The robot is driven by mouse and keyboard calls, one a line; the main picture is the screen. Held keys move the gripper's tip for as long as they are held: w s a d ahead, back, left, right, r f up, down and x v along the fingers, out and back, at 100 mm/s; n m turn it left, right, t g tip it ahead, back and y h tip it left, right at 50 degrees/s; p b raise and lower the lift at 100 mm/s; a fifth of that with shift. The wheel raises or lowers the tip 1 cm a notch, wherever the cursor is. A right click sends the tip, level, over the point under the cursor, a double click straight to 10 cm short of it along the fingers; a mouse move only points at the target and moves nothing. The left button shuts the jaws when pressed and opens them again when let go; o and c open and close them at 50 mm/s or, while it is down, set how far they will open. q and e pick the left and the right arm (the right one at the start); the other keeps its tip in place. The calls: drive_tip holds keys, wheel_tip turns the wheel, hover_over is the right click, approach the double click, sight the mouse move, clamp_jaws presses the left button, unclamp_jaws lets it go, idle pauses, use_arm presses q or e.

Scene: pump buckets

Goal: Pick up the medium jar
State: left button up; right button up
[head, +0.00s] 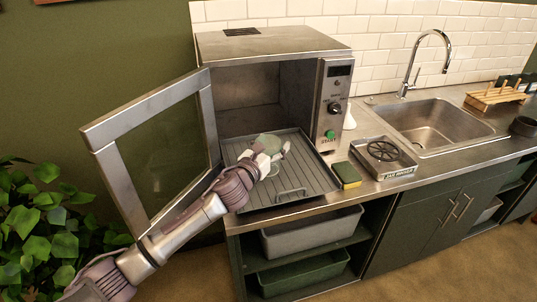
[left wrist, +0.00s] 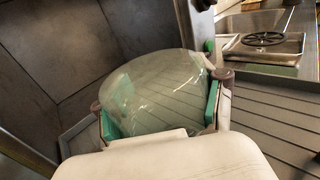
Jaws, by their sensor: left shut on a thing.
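A clear, greenish jar (head: 268,143) is over the ribbed metal tray in front of the open oven in the head view. My left gripper (head: 273,152) is around it. In the left wrist view the jar (left wrist: 165,92) fills the space between the green-padded fingers of my left gripper (left wrist: 160,108), which is shut on it. The jar's lower part is hidden by the gripper, and I cannot tell whether it touches the tray. My right gripper is not in view.
The oven door (head: 155,150) stands open at the left, close to my left arm. The ribbed tray (head: 290,180) lies on the counter. A sponge (head: 347,175), a metal jar opener box (head: 383,158) and a sink (head: 432,125) are to the right.

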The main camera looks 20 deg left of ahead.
sight(272, 136)
use_arm(q)
drive_tip(key=shift+r, duration=0.1)
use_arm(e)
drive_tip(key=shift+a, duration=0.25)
